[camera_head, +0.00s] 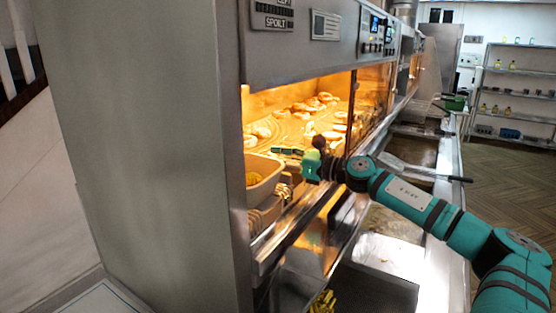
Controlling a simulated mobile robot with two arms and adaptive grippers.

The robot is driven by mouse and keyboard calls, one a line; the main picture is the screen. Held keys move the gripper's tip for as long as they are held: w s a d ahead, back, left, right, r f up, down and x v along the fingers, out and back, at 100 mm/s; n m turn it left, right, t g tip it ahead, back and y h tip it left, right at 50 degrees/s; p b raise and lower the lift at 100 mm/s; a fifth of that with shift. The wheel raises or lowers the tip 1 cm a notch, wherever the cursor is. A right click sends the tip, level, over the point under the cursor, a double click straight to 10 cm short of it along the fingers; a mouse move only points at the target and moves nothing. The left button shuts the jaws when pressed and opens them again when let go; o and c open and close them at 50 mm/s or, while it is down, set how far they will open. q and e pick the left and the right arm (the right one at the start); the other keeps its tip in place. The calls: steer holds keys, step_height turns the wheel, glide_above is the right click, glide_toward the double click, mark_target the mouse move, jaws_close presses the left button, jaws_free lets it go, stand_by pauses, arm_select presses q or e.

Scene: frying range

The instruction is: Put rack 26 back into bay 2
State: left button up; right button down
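My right arm reaches in from the right, and my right gripper (311,165) is small at the front of the lit, heated cabinet. I cannot tell whether its fingers are open or shut, or whether they touch anything. A beige tray (263,172) with yellowish food sits at the cabinet's front left, left of the gripper. A small green piece (288,151) lies between the tray and the gripper; what it belongs to is unclear. I can read neither a rack number 26 nor a bay number 2. My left gripper is not in view.
The steel cabinet side (140,140) fills the left and hides part of the interior. Browned food pieces (310,104) lie inside under orange light. Steel fryer counters run back along the right. Wall shelves (518,90) stand far right beyond open wooden floor (508,175).

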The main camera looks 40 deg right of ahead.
steer(key=shift+s+a+f+b, duration=0.1)
steer(key=shift+s+b, duration=0.05)
steer(key=shift+b, duration=0.2)
steer(key=c, duration=2)
jaws_free()
steer(key=shift+f, duration=0.3)
steer(key=o, duration=0.5)
steer(key=shift+r, duration=0.1)
